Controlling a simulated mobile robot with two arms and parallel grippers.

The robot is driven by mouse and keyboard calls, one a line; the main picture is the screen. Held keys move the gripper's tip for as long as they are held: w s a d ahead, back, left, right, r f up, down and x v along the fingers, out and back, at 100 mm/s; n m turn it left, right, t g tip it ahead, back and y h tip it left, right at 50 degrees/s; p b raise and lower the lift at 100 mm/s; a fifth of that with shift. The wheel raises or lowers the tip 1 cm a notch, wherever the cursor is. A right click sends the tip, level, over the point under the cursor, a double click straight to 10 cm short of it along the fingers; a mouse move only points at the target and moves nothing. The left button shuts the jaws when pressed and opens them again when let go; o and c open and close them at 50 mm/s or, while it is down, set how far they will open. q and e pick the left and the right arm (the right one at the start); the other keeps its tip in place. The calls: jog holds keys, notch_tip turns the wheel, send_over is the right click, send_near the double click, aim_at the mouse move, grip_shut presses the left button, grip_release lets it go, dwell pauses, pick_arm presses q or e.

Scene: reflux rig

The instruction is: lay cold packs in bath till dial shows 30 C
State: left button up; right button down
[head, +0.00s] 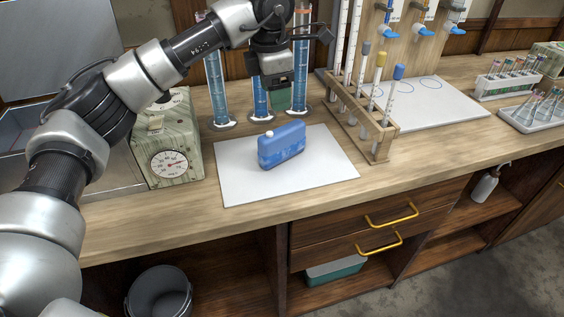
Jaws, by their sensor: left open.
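One blue cold pack (281,146) with a pale cap stands on a white mat (235,180) on the bench. My left gripper (279,106) is open and points down, above and behind the pack in the picture, in front of the tall blue cylinders. I see nothing held in it, though its fingertips are small and dark here. A round white dial (170,164) with a red needle sits on the front of a mottled green box to the left; its figures are too small to read. A metal basin, perhaps the bath, is partly hidden behind my left arm. My right gripper is out of view.
Tall glass cylinders of blue liquid (217,90) stand close behind the mat. A wooden rack (381,140) with capped tubes stands to its right. A white board (440,108) and racks of vials (507,80) lie farther right. A dark bucket (160,292) is below the bench.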

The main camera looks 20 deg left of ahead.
pick_arm(q)
notch_tip(320, 180, up, 2)
jog(key=s+d+n+g+b, duration=0.1)
jog(key=n, duration=0.3)
send_over(279, 130)
jog(key=shift+n, duration=0.3)
notch_tip(279, 130, down, 5)
jog(key=shift+s+d+f, duration=0.1)
jog(key=shift+s, duration=0.05)
notch_tip(279, 130, down, 5)
jog(key=shift+f, duration=0.1)
grip_shut()
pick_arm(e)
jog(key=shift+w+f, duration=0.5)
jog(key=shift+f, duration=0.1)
